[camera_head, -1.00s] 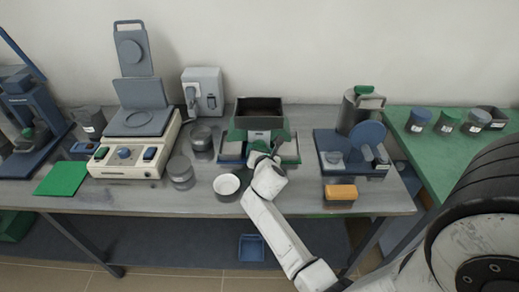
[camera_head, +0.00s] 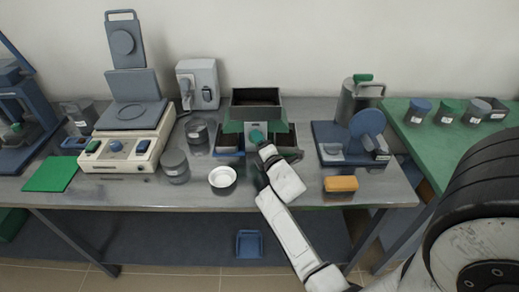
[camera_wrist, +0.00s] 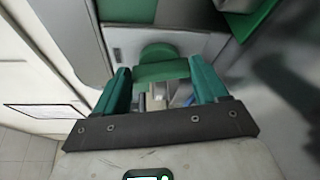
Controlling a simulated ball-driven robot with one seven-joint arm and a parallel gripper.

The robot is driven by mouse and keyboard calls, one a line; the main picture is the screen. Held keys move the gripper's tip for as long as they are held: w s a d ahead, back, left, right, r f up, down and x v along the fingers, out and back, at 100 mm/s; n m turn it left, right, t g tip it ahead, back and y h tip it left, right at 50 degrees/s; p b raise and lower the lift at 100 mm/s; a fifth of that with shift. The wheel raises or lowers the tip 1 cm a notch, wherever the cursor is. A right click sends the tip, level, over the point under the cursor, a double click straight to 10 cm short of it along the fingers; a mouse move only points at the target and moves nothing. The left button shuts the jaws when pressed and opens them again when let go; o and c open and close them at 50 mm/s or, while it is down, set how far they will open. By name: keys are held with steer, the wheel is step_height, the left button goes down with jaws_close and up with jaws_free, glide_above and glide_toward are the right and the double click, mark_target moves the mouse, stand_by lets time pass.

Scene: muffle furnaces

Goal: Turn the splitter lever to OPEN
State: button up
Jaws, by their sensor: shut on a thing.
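The splitter (camera_head: 256,97) stands at the back middle of the grey bench, with an open dark top and green sloped parts below it. Its green lever (camera_head: 256,137) is on the pale front panel; in the wrist view the lever (camera_wrist: 162,70) shows as a green bar with a rounded top. My gripper (camera_head: 263,148) is at the panel, in front of the lever. In the wrist view, my gripper's green fingers (camera_wrist: 162,85) stand on either side of the lever and are shut on it. The contact points and any OPEN marking cannot be made out.
Trays (camera_head: 285,143) flank the splitter's front. A white dish (camera_head: 222,177) and a grey jar (camera_head: 174,166) stand to the left. An orange block (camera_head: 341,183) and a blue-based device (camera_head: 330,150) are to the right. The bench's front edge is below my arm.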

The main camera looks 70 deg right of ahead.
steer(key=f+m+b, duration=0.1)
steer(key=m+b, duration=0.1)
steer(key=shift+t+b, duration=0.35)
steer(key=shift+t, duration=0.05)
steer(key=shift+r+m+h+b, duration=0.1)
steer(key=shift+m+h+b, duration=0.2)
steer(key=shift+m+b, duration=0.35)
steer(key=shift+b, duration=0.3)
steer(key=o, duration=1.1)
steer(key=shift+r, duration=0.1)
steer(key=shift+c, duration=0.2)
steer(key=shift+s, duration=0.1)
steer(key=shift+s+a+b, duration=0.2)
steer(key=shift+a+b, duration=0.05)
steer(key=shift+b, duration=0.05)
steer(key=b+v, duration=0.3)
steer(key=v, duration=0.6)
steer(key=shift+s+f, duration=0.1)
steer(key=shift+f, duration=0.15)
steer(key=shift+s+a+r+b, duration=0.1)
steer(key=shift+s+a+b, duration=0.2)
steer(key=shift+a, duration=0.05)
